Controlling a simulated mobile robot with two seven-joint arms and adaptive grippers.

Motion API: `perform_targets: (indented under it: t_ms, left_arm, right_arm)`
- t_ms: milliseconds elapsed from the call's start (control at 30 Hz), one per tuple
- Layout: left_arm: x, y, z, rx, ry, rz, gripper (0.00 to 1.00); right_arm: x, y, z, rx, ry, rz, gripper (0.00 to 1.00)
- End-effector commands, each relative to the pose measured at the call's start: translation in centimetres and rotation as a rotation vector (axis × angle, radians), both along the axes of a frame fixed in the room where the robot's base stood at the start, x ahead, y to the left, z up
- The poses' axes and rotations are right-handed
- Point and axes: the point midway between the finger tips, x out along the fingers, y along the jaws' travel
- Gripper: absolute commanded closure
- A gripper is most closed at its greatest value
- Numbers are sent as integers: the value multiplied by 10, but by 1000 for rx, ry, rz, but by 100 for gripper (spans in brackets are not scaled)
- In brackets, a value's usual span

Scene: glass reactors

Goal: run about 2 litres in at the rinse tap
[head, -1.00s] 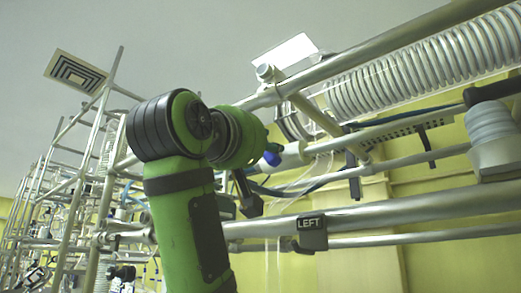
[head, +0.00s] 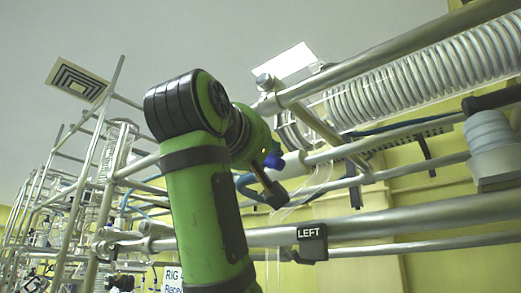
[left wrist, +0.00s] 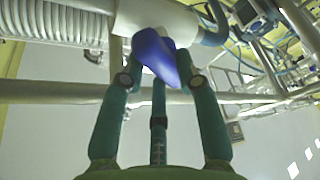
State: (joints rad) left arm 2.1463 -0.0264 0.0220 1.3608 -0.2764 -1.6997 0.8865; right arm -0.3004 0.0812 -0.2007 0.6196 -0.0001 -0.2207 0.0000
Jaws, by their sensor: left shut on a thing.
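The rinse tap shows as a blue handle (head: 274,160) on a white pipe fitting (head: 292,165) below the coiled glass condenser. In the left wrist view the blue handle (left wrist: 156,56) sits between the fingertips, in front of the white fitting (left wrist: 160,18). My left gripper (head: 268,180) reaches it from the left and is shut on the handle; the green wrist hides part of the grip. No water flow or level can be made out. My right gripper is out of view.
A metal rail with a black "LEFT" tag (head: 312,241) runs below the tap. The coiled glass condenser (head: 420,70) lies above right. Thin clear tubes (head: 318,185) hang close to the gripper. More glassware frames (head: 75,190) stand at the left.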

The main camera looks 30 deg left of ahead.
Motion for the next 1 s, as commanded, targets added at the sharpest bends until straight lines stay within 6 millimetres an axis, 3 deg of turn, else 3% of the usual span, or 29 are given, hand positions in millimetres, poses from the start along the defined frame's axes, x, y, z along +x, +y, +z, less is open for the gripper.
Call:
perform_targets:
  t_ms: [133, 167, 200, 233, 667, 1000]
  left_arm:
    - [0, -1, 2, 4, -5, -3, 100]
    - [0, -1, 2, 4, -5, -3, 63]
    - [0, -1, 2, 4, -5, -3, 47]
    - [0, -1, 2, 4, -5, -3, 43]
    - [-8, -3, 0, 4, -7, -1, 43]
    - [-74, -21, -16, 5, -8, -4, 43]
  right_arm:
    - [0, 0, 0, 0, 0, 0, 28]
    - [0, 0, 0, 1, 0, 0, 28]
    - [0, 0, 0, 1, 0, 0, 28]
    - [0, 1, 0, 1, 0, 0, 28]
    - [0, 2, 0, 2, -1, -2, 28]
    - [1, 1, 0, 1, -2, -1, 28]
